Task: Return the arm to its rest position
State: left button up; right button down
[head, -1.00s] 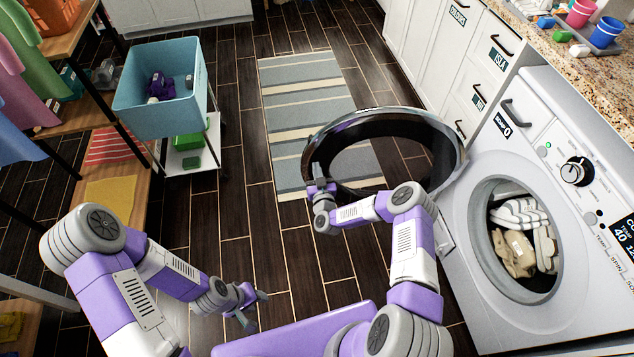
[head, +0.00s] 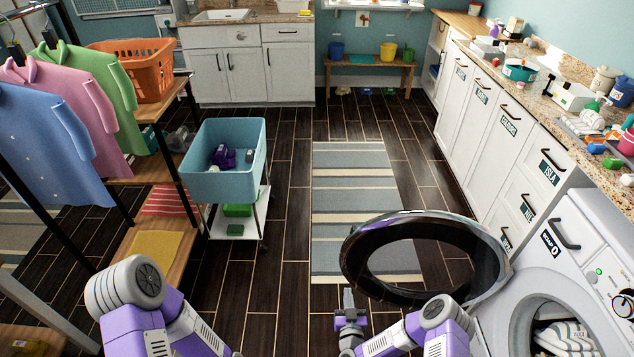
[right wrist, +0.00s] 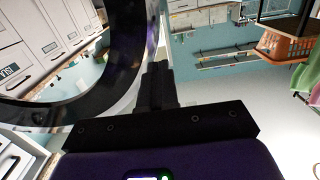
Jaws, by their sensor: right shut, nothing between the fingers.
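My right gripper (head: 348,298) is in the lower middle of the head view, in front of the open washer door ring. Its fingers are shut and empty, and it also shows in the right wrist view (right wrist: 158,75) with the fingers together. My right arm (head: 420,330) is bent at the bottom of the head view. My left arm (head: 140,300) is folded at the lower left, with its gripper below the picture's edge.
The washer's round door (head: 490,275) stands open close to my right gripper. The washer (head: 550,290) holds light cloth items (head: 562,338). A blue bin (head: 225,182) on a cart stands left. A striped rug (head: 352,190) lies on clear floor. A clothes rack is at far left.

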jog(key=s+a+f+n+g+y, duration=0.1)
jog(key=s+a+f+g+y, duration=0.2)
jog(key=s+a+g+y, duration=0.4)
jog(key=s+d+r+m+g+h, duration=0.1)
jog(key=s+d+r+m+g, duration=0.1)
jog(key=s+g, duration=0.8)
jog(key=s+r, duration=0.1)
jog(key=s, duration=0.6)
jog(key=shift+s+d+r+m+h, duration=0.2)
jog(key=shift+s+m+h, duration=0.1)
jog(key=shift+m, duration=0.1)
jog(key=shift+w+a, duration=0.15)
jog(key=shift+a, duration=0.05)
